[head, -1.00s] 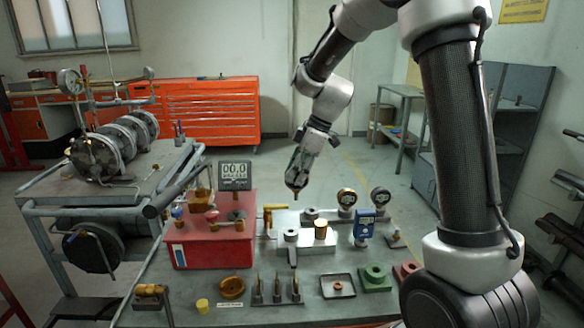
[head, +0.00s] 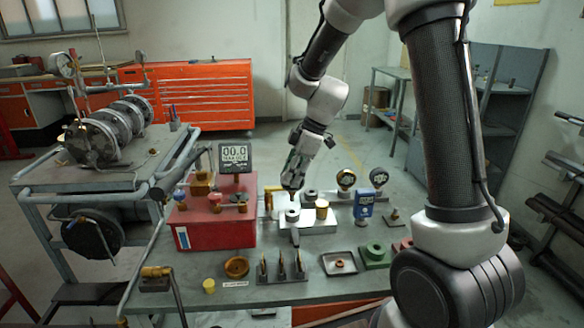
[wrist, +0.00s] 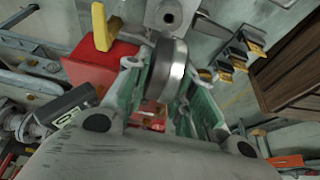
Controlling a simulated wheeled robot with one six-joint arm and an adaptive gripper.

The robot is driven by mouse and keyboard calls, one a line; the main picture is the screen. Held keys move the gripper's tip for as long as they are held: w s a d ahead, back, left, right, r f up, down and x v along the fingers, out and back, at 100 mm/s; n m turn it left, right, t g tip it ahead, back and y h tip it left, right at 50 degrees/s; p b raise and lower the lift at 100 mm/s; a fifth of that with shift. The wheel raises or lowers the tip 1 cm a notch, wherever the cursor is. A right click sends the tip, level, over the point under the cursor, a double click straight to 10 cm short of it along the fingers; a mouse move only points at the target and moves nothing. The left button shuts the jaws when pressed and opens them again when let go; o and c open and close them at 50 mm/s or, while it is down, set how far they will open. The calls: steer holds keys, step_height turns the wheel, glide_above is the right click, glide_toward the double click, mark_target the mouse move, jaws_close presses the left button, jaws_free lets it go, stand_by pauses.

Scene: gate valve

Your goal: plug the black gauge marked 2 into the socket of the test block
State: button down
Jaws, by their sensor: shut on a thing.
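My gripper (wrist: 163,85) is shut on a round gauge (wrist: 173,70) with a bright steel rim, seen edge-on in the wrist view. Its face and marking do not show, so I cannot read a 2. In the head view my gripper (head: 292,182) hangs just above the back left part of the silver test block (head: 318,224). A block with a dark round hole (wrist: 172,17) shows beyond the gauge in the wrist view. The gauge's lower end is hidden there; I cannot tell whether it touches the socket.
A yellow handle (wrist: 100,28) stands close by the gauge.

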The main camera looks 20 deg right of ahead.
mark_target(293, 193)
steer(key=shift+f, duration=1.45)
steer(key=shift+f, duration=1.85)
steer(key=c, duration=1.1)
jaws_free()
steer(key=shift+r, duration=0.1)
steer(key=v, duration=1.1)
steer(key=shift+s+d+r, duration=0.1)
steer(key=shift+d+r, duration=0.1)
steer(key=shift+r, duration=0.15)
